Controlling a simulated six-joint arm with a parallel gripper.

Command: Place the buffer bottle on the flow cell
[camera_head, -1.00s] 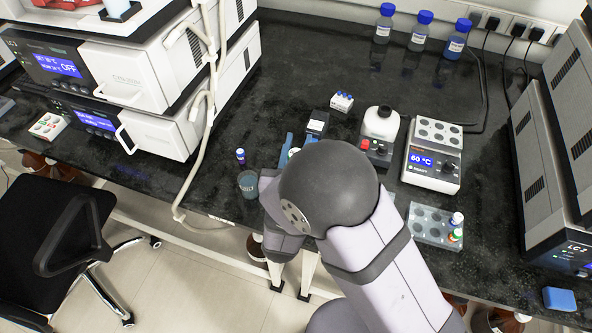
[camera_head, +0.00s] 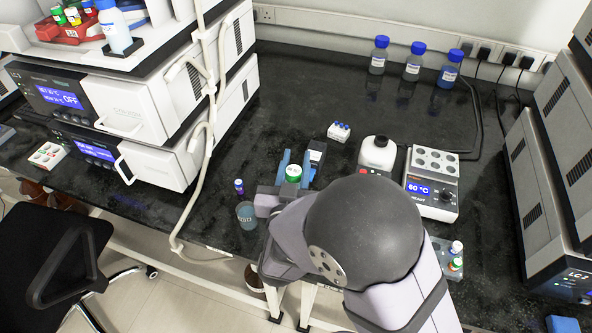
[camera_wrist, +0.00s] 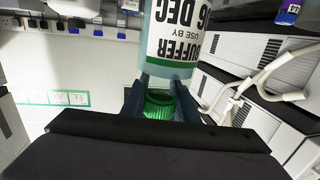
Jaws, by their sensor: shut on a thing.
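In the wrist view my gripper (camera_wrist: 161,100) is shut on the bottle. I cannot tell with certainty which thing is the flow cell. A small black block with a white label (camera_head: 316,155) stands just right of my fingers.
Instrument stacks (camera_head: 150,110) flank the bench.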

